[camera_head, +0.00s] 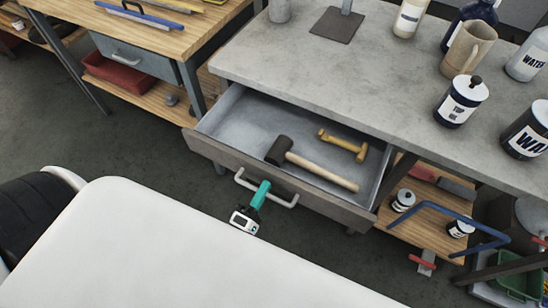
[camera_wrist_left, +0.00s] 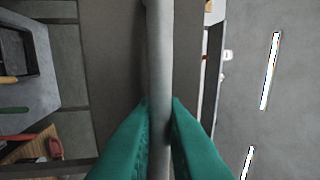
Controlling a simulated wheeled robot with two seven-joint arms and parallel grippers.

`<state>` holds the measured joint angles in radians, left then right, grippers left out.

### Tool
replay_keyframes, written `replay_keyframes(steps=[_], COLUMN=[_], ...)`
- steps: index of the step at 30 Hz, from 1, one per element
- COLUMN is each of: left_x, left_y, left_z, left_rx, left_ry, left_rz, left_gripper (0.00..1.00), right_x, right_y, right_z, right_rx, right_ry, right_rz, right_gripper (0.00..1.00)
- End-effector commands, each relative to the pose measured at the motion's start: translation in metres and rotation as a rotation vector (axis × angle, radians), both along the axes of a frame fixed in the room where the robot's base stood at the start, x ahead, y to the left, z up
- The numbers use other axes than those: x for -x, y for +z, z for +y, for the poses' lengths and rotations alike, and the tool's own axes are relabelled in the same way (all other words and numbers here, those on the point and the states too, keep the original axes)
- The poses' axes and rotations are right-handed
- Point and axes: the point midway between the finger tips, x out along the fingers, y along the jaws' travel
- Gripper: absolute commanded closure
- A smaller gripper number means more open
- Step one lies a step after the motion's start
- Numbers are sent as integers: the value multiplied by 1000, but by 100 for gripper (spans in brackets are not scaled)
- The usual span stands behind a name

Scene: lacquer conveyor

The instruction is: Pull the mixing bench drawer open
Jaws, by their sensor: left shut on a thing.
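The mixing bench drawer (camera_head: 330,206) stands open under the grey bench top, with its inside showing in the head view. A dark-headed mallet with a wooden handle (camera_head: 325,172) and a smaller yellowish hammer (camera_head: 343,146) lie in it. The pale bar handle (camera_head: 291,203) is on the drawer's front. My left gripper (camera_head: 263,186), with teal fingers, is shut on this handle. In the left wrist view the handle bar (camera_wrist_left: 160,60) runs between the two teal fingers (camera_wrist_left: 160,105). My right gripper is not in view.
The grey bench top (camera_head: 300,65) holds a beige jug (camera_head: 468,47), a white-labelled pot (camera_head: 460,101) and several other containers. A wooden workbench (camera_head: 150,35) with a closed grey drawer (camera_head: 138,62) stands at left. Dark floor (camera_head: 110,145) is clear left of the open drawer.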

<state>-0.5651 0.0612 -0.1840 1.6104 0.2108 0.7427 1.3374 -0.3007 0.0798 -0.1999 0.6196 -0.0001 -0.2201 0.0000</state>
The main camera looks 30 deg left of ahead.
Motion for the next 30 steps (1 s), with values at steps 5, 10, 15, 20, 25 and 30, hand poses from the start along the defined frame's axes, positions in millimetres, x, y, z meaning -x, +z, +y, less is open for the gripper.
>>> replay_keyframes(steps=[5,10,15,20,25,30], left_x=[24,35,37,37,37,37], left_y=[-1,-1,-1,-1,-1,-1], left_z=[1,1,1,1,1,1], left_rx=[0,0,-1,-1,-1,0], left_ry=[-1,-1,0,-1,-1,0], left_rz=[4,3,2,2,2,1], left_gripper=[100,100,100,100,78,71], right_x=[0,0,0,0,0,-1], right_y=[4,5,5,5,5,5], right_z=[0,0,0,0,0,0], right_rx=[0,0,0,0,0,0], right_ry=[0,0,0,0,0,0], right_rz=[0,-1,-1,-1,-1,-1], right_gripper=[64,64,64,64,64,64])
